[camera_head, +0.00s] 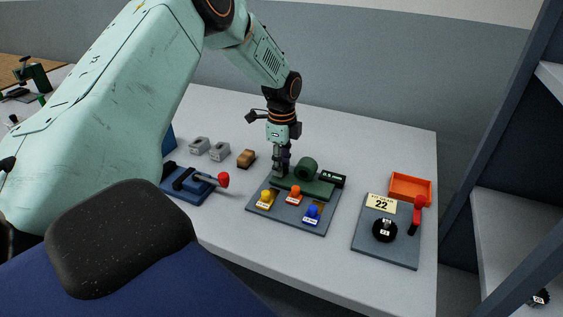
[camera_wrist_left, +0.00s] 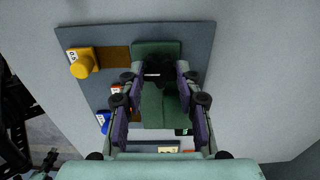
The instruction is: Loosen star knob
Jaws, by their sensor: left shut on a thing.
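My left gripper (camera_head: 281,173) points down at the left end of a green fixture (camera_head: 312,188) on a grey board (camera_head: 265,211). In the left wrist view, the gripper (camera_wrist_left: 157,78) has its purple-grey fingers on both sides of a dark knob (camera_wrist_left: 154,71) on the green fixture (camera_wrist_left: 150,48). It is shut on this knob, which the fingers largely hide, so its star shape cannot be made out. A round green part (camera_head: 308,167) stands right of the gripper, beside a black "0.5 mm" display (camera_head: 333,180). My right gripper is not in view.
Yellow (camera_head: 266,197), orange (camera_head: 295,193) and blue (camera_head: 312,212) labelled pieces sit along the board's front. A red-knobbed lever device (camera_head: 190,186) stands left. Right are a dial board (camera_head: 377,252) and orange tray (camera_head: 410,188). A dark rack (camera_head: 500,140) stands beyond the table's right edge.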

